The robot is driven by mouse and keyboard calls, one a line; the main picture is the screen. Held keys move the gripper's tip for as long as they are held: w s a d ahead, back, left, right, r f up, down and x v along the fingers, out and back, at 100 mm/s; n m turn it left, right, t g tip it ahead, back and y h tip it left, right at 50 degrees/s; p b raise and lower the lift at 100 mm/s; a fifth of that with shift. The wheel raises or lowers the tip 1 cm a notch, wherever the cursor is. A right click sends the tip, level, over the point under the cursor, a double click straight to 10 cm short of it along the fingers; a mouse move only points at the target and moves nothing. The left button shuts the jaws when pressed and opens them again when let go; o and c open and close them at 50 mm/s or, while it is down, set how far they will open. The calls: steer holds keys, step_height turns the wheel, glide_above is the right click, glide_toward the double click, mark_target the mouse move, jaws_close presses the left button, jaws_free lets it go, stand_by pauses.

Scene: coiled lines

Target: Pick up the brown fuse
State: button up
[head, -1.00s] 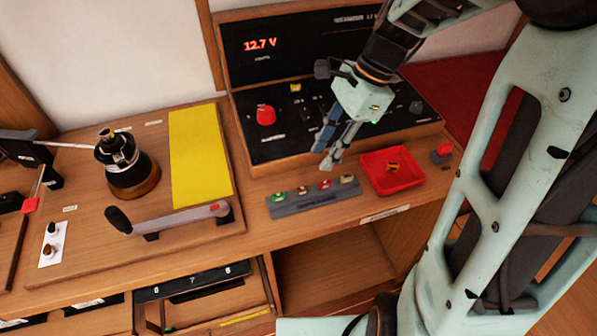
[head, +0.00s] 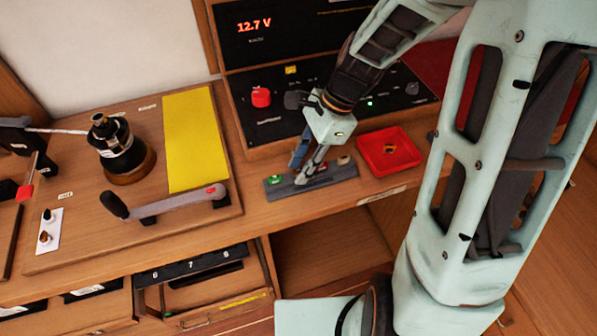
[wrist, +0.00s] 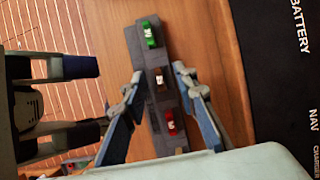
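The brown fuse (wrist: 158,80) sits in the grey fuse holder (wrist: 135,45), between a green fuse (wrist: 150,33) and a red fuse (wrist: 170,122) in the wrist view. My gripper (wrist: 158,75) is open, with one fingertip on each side of the brown fuse. I see a gap between the fingertips and the fuse, and cannot tell their height above it. In the head view my gripper (head: 299,173) is over the holder (head: 335,174) and hides the brown fuse. The green fuse (head: 276,179) shows to its left.
A tan fuse (head: 343,160) sits at the holder's right end. A red tray (head: 373,164) with a small orange-brown item stands to the right. The panel (head: 262,129) rises behind; a crank lever (head: 165,203) lies left. An open compartment (head: 325,240) is below the front edge.

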jaws_close()
steer(key=shift+r, duration=0.1)
steer(key=shift+r+p, duration=0.65)
steer(key=shift+p, duration=0.1)
steer(key=s+d+r+p, duration=0.3)
steer(key=s+r+p, duration=0.6)
steer(key=s+r, duration=0.2)
steer(key=shift+s+d+r, duration=0.2)
steer(key=shift+s+r, duration=0.05)
steer(key=shift+s, duration=1.1)
